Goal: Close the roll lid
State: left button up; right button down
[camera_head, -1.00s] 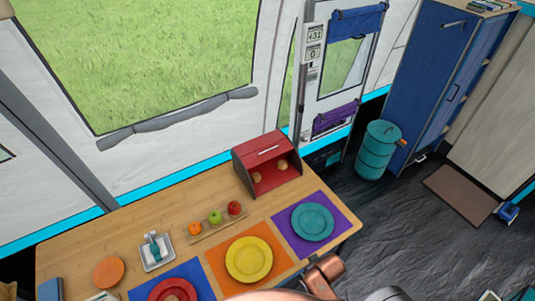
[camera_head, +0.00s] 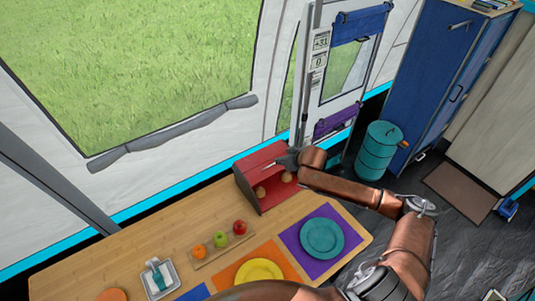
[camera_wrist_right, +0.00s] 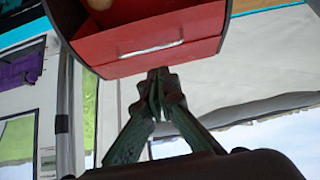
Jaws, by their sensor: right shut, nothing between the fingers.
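The red roll-lid box (camera_head: 250,190) stands on the far right part of the wooden table. Its front is open and round brown items (camera_head: 261,192) show inside. The lid (camera_wrist_right: 195,40) is rolled up at the top, and its pale bar handle (camera_wrist_right: 150,48) shows in the right wrist view. My right gripper (camera_head: 279,161) is at the top of the box, close to the handle. In the right wrist view, its fingers (camera_wrist_right: 158,77) are shut and empty, just beside the lid; whether they touch it I cannot tell. My left gripper is out of view.
A board with fruit (camera_head: 196,264) and a purple mat (camera_head: 291,238) with a teal plate (camera_head: 322,238) lie in front of the box. A napkin holder (camera_head: 165,288) is further left. The tent wall is behind the table. A teal bin (camera_head: 377,152) stands on the floor at right.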

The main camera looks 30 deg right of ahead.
notch_tip(320, 180, up, 2)
jog(key=w+d, duration=0.2)
send_over(273, 167)
jog(key=w, duration=0.3)
notch_tip(273, 167, down, 6)
jog(key=shift+a+f, duration=0.1)
jog(key=shift+f, duration=0.05)
jog(key=s, duration=0.1)
jog(key=s+f, duration=0.1)
jog(key=s, duration=0.1)
jog(key=shift+f, duration=0.15)
jog(key=shift+s+d+f, duration=0.1)
jog(key=shift+s+d, duration=0.1)
jog(key=shift+s, duration=0.05)
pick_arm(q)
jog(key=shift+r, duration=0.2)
pick_arm(e)
jog(key=shift+s+f, duration=0.1)
jog(key=shift+f, duration=0.05)
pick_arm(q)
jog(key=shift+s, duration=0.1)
